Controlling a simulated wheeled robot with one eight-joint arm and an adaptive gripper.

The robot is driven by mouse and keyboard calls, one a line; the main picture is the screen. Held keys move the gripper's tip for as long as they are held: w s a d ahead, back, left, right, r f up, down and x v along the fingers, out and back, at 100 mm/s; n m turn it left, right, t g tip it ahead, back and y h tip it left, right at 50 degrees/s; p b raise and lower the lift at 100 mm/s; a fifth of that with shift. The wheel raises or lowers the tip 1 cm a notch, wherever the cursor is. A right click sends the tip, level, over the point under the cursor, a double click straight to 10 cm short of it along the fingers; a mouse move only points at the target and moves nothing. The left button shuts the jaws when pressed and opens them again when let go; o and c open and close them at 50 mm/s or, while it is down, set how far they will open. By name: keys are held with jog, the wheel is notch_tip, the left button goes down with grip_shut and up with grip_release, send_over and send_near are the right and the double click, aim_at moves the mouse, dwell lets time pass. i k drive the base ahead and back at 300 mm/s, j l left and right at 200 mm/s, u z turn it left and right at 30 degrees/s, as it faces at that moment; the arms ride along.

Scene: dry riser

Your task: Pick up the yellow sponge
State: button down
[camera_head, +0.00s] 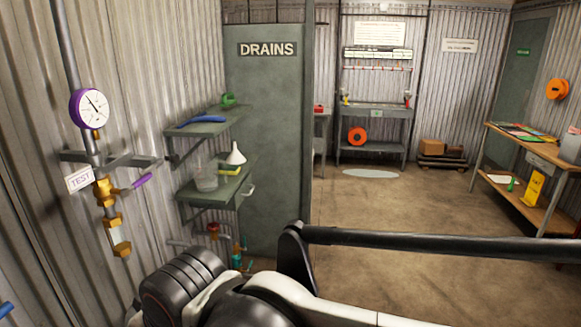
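A small yellow block, which looks like the sponge (229,172), lies on the lower green wall shelf (205,196). It is at the shelf's right part, just below a white funnel (236,155) in the picture; I cannot tell whether they touch. A clear tub (206,178) stands to its left. My arm crosses the bottom of the view toward the right edge, and my gripper is not in view.
The upper shelf (206,125) holds a blue tool (201,119) and a green item (228,99). A gauge (90,108) and brass valves (107,194) stand left. A grey DRAINS door (268,130) is behind. A workbench (516,143) stands right. The middle floor is clear.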

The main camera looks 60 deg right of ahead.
aim_at(234, 169)
jog(key=z, duration=1.35)
jog(key=i+l, duration=0.4)
jog(key=i, duration=0.2)
jog(key=i+l, duration=0.4)
jog(key=i, duration=0.2)
jog(key=i+l, duration=0.4)
jog(key=i, duration=0.15)
jog(key=i+l+u, duration=0.1)
jog(key=i+l, duration=0.25)
jog(key=i, duration=0.25)
